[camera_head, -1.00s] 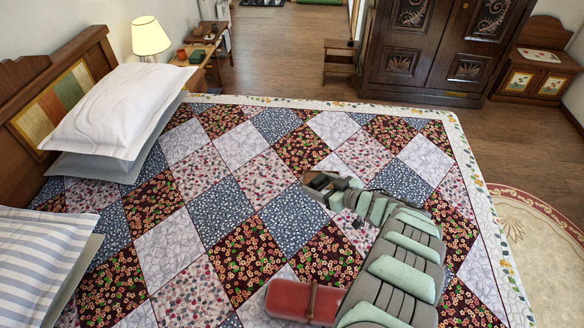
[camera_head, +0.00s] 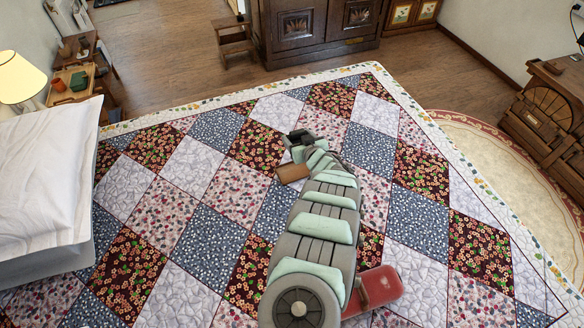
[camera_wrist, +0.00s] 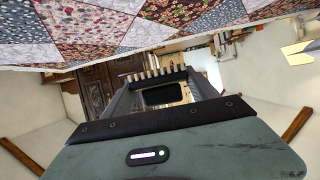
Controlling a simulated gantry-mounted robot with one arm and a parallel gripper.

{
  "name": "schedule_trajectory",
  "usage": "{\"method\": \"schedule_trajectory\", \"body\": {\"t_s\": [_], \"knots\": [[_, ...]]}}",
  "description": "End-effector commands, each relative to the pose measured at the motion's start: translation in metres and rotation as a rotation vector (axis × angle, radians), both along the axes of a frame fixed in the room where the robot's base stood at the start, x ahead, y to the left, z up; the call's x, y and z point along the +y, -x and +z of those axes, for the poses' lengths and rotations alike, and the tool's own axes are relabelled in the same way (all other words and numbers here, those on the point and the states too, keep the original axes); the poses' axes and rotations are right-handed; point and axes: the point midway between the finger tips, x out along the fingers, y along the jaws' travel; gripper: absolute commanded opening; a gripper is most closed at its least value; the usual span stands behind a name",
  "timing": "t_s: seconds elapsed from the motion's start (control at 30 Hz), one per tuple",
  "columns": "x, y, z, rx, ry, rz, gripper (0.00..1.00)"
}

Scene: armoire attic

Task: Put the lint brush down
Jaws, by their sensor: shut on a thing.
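In the wrist view, the lint brush (camera_wrist: 186,92) shows as a pale wooden piece with a dark middle, between the fingers of my gripper (camera_wrist: 160,88). My gripper is shut on it. A row of pale, bristle-like pegs lies just past it. In the head view, my gripper (camera_head: 298,140) is small and dark over the far middle of the bed, partly hidden by my arm. A brown block (camera_head: 293,172) shows just beside my wrist; I cannot tell whether it is the brush. The height above the quilt is unclear.
The patchwork quilt (camera_head: 190,205) has wide free room left of my arm. A red case (camera_head: 380,285) lies on the bed, partly behind my arm. A white pillow (camera_head: 45,170) is at the left. A nightstand, lamp (camera_head: 20,78), stool (camera_head: 232,38) and wardrobe (camera_head: 315,30) stand beyond.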

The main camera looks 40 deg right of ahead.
Motion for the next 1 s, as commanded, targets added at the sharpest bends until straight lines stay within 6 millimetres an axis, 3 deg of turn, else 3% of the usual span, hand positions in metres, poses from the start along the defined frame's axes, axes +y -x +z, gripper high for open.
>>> {"method": "schedule_trajectory", "body": {"t_s": [0.37, 0.63, 1.0], "knots": [[0.000, 0.001, -0.059, 0.003, 0.001, 0.003, 0.00], [0.000, 0.001, -0.123, 0.000, -0.001, 0.001, 0.00], [0.001, 0.000, -0.146, -0.001, -0.002, 0.002, 0.00]]}}
